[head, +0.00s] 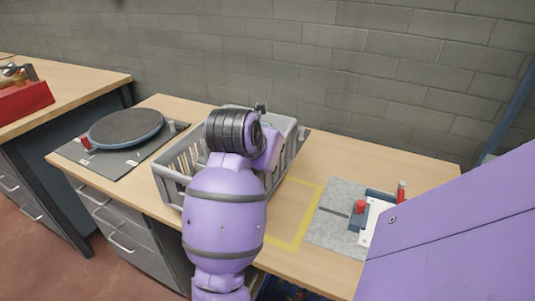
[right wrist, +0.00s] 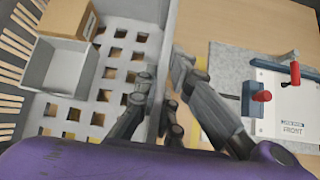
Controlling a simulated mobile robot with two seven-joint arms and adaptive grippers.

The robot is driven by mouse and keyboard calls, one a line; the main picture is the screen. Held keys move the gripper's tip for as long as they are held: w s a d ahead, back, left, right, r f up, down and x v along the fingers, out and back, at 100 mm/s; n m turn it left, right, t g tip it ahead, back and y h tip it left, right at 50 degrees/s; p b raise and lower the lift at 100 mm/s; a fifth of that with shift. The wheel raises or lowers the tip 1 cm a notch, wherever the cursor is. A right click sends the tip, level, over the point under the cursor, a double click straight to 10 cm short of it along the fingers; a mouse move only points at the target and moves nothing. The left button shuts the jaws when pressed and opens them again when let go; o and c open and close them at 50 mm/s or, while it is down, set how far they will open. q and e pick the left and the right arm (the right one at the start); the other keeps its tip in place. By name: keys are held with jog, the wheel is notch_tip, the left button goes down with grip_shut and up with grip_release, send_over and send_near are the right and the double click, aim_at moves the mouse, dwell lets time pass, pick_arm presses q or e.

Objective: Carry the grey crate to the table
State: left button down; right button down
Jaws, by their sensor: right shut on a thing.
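The grey crate (head: 172,188), with slotted walls, stands on the wooden table between a round turntable and a yellow outline. In the right wrist view its perforated floor (right wrist: 112,75) shows, with a small grey open box (right wrist: 62,66) and a brown cardboard box (right wrist: 68,18) inside. My right gripper (right wrist: 163,98) is shut on the crate's side wall, one finger on each side of it. In the head view my right arm and wrist hide much of the crate and the fingers. My left gripper is not in view.
The table (head: 345,158) holds a dark round turntable (head: 126,128) at left and a grey mat (head: 337,205) with a red-knobbed fixture (head: 361,208) at right. A yellow taped outline (head: 303,222) lies between crate and mat. Another bench with a red bin (head: 25,99) stands far left. A block wall is behind.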

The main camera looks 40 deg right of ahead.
aim_at(272, 176)
jog(key=f, duration=0.3)
jog(key=shift+w+d+f, duration=0.1)
jog(key=shift+d+f, duration=0.1)
jog(key=shift+d, duration=0.05)
jog(key=c, duration=1.9)
grip_release()
jog(key=v, duration=1.2)
